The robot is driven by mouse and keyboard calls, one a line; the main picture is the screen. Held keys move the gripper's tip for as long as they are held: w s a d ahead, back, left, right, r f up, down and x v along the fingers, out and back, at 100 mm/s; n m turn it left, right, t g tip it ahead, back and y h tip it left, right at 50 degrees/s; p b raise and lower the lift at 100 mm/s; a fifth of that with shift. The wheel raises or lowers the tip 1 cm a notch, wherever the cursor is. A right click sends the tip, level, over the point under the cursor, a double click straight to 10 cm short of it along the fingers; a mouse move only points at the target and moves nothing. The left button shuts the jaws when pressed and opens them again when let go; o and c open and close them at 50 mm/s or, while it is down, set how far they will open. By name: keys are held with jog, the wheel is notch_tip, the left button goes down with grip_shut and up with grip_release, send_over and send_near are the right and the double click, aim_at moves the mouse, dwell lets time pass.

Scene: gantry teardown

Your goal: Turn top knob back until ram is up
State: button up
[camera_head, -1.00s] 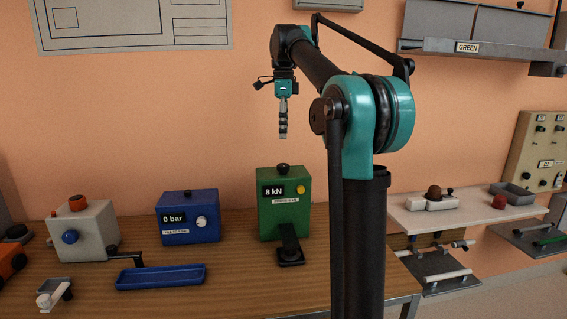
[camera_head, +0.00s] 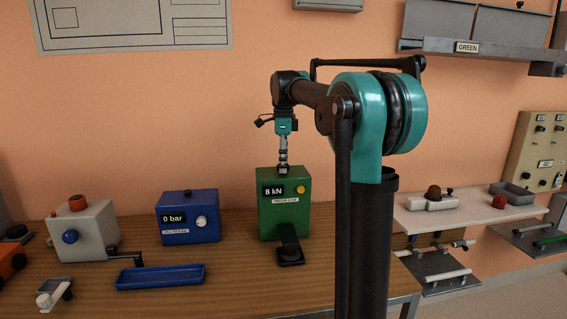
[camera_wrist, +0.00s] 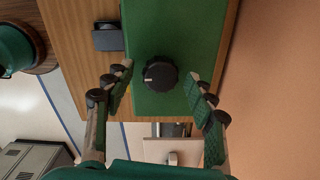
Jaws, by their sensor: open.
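The green press box (camera_head: 284,218) stands on the wooden bench, its display reading 8 kN, with a yellow button on its front. Its black top knob shows in the wrist view (camera_wrist: 160,74) as a ridged round knob with a white pointer line. In the head view my gripper hides the knob. My gripper (camera_head: 283,168) points straight down just above the box top. In the wrist view my gripper (camera_wrist: 158,85) is open, one finger on each side of the knob, with clear gaps. The black ram and foot (camera_head: 290,248) are at the box's front; the foot sits low.
A blue box (camera_head: 188,222) reading 0 bar and a blue tray (camera_head: 161,277) are to the left. A grey box (camera_head: 88,236) with a crank stands farther left. A white side shelf (camera_head: 470,213) is at the right. Bare bench lies around the green box.

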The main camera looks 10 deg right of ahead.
jog(key=shift+c, duration=0.6)
jog(key=c, duration=1)
jog(key=shift+c, duration=0.2)
